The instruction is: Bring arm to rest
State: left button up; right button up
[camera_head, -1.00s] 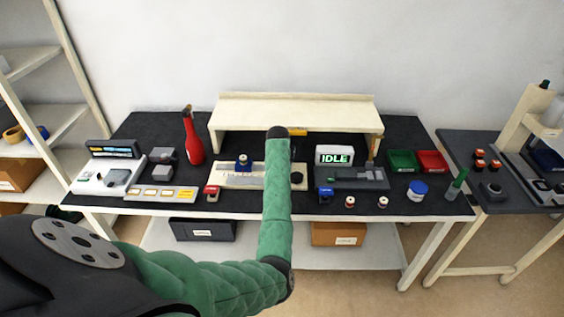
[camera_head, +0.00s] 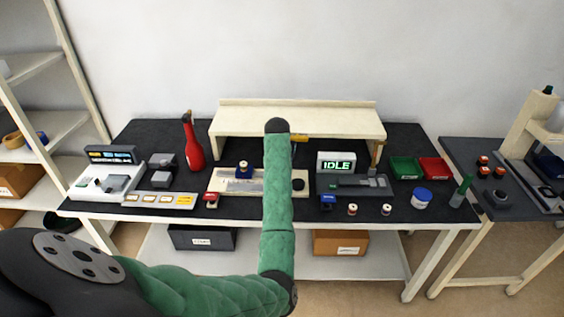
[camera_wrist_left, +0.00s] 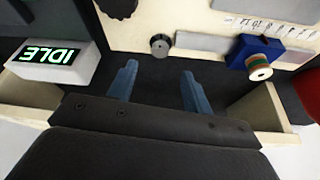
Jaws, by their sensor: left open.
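My left arm (camera_head: 277,205) comes in from the left and stretches out over the middle of the workbench (camera_head: 420,140). Its gripper is hidden behind the arm's far end in the head view. In the left wrist view the left gripper (camera_wrist_left: 159,88) is open, with two blue fingers apart and nothing between them. The dark bench top shows beyond the fingers. My right gripper is in neither view.
A cream raised shelf (camera_head: 230,122) spans the back of the bench. A lit IDLE display (camera_head: 337,164) stands right of the arm and a red bottle (camera_head: 193,142) left of it. Green (camera_head: 405,168) and red (camera_head: 436,169) bins stand at right.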

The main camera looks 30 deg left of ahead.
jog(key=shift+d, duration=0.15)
